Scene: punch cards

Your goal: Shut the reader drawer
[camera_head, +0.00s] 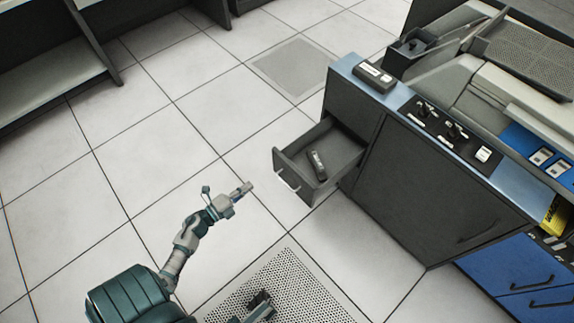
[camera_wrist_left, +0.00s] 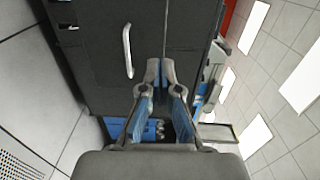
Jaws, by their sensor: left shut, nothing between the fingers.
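The reader drawer (camera_head: 340,150) is pulled out of the left end of the dark cabinet, and a small dark object (camera_head: 317,164) lies inside it. Its front has a pale handle (camera_head: 286,181), which also shows as a silver bar handle (camera_wrist_left: 127,50) in the left wrist view. My left gripper (camera_head: 246,187) is shut and empty, a short way left of the drawer front and apart from it. In the left wrist view the closed fingertips (camera_wrist_left: 160,70) point toward the dark front, right of the handle. A dark part at the bottom edge, probably my right gripper (camera_head: 262,304), is only partly visible.
The cabinet's blue-edged top carries a dark box (camera_head: 373,74) and switch panels (camera_head: 450,128). Blue drawers (camera_head: 520,270) stand at the lower right. A shelf unit (camera_head: 50,70) is at the upper left. The tiled floor left of the drawer is clear.

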